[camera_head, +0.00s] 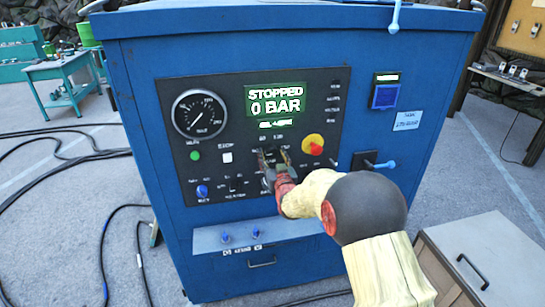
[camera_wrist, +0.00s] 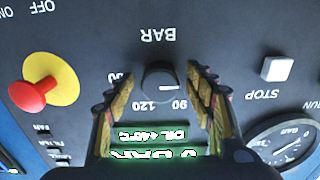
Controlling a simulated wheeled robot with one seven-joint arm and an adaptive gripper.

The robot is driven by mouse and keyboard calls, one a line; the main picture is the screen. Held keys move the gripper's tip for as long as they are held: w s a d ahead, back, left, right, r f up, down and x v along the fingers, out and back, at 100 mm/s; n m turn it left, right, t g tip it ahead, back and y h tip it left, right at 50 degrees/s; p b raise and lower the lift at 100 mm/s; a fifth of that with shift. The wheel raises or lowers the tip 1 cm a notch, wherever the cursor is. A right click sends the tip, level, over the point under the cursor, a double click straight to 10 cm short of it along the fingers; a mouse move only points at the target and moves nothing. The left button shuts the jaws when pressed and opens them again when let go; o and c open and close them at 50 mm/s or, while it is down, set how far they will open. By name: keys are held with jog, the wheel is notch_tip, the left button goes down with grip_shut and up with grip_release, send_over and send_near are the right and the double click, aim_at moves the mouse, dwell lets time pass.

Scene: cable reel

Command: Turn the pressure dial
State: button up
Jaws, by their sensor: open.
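The pressure dial (camera_wrist: 160,83) is a small dark round knob with a white pointer line, under the word BAR in the upside-down wrist view. Numbers 90 and 120 stand around it. The pointer lies toward the right there. My gripper (camera_wrist: 158,80) is open, one finger on each side of the dial; I cannot tell whether either finger touches it. In the head view my gripper (camera_head: 274,160) is at the middle of the black control panel (camera_head: 222,95) and hides the dial. The display (camera_head: 275,99) reads STOPPED, 0 BAR.
A red knob on a yellow disc (camera_head: 313,144) sits close beside my gripper. A white STOP button (camera_wrist: 277,68) and a round gauge (camera_head: 199,114) are also on the panel. The panel is on a blue cabinet (camera_head: 135,60). A grey box (camera_head: 490,245) stands at right.

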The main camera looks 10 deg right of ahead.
jog(key=shift+c, duration=0.2)
jog(key=c, duration=1.1)
